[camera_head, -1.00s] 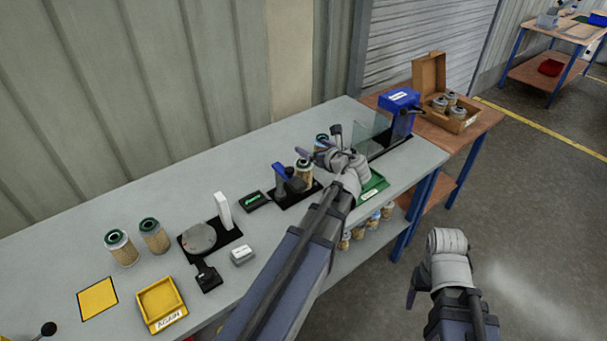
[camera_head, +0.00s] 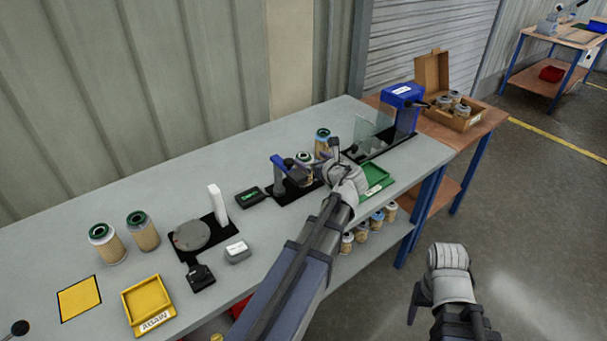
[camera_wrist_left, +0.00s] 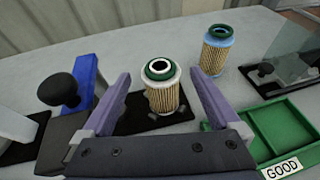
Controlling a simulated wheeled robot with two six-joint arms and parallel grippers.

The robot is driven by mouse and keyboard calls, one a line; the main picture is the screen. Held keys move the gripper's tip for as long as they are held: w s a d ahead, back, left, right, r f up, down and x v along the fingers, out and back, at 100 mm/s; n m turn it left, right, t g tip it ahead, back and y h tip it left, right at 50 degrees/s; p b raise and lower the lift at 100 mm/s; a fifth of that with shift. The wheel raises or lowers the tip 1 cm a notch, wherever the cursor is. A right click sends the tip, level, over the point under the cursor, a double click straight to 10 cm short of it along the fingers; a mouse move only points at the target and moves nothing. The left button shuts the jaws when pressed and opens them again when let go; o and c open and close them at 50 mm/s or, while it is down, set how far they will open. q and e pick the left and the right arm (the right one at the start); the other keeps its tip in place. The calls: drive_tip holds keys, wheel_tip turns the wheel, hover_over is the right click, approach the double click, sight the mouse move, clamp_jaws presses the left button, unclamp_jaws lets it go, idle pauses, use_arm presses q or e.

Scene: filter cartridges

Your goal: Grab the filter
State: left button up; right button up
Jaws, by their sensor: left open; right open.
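A filter cartridge (camera_wrist_left: 161,95) with a dark green ring and white rim stands upright on a black base plate. In the wrist view it is between the two spread fingers of my left gripper (camera_wrist_left: 161,82), with space visible on both sides. In the head view this filter (camera_head: 304,158) stands beside a blue-handled clamp, just left of my left gripper (camera_head: 327,160). A blue-topped filter (camera_wrist_left: 216,50) stands behind, right of the fingers; it also shows in the head view (camera_head: 322,140). My right gripper (camera_head: 414,308) is open and empty, over the floor.
The blue-handled clamp (camera_wrist_left: 85,82) is close to the left finger. A green tray (camera_wrist_left: 292,128) marked GOOD lies to the right, near a clear panel (camera_wrist_left: 298,50). Two green-topped filters (camera_head: 108,245) and a yellow AGAIN tray (camera_head: 148,305) stand farther left.

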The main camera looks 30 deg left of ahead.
sight(303, 155)
use_arm(q)
drive_tip(key=b+x, duration=0.2)
drive_tip(key=x, duration=0.4)
drive_tip(key=shift+c, duration=0.3)
drive_tip(key=shift+s, duration=0.1)
clamp_jaws()
idle(0.4)
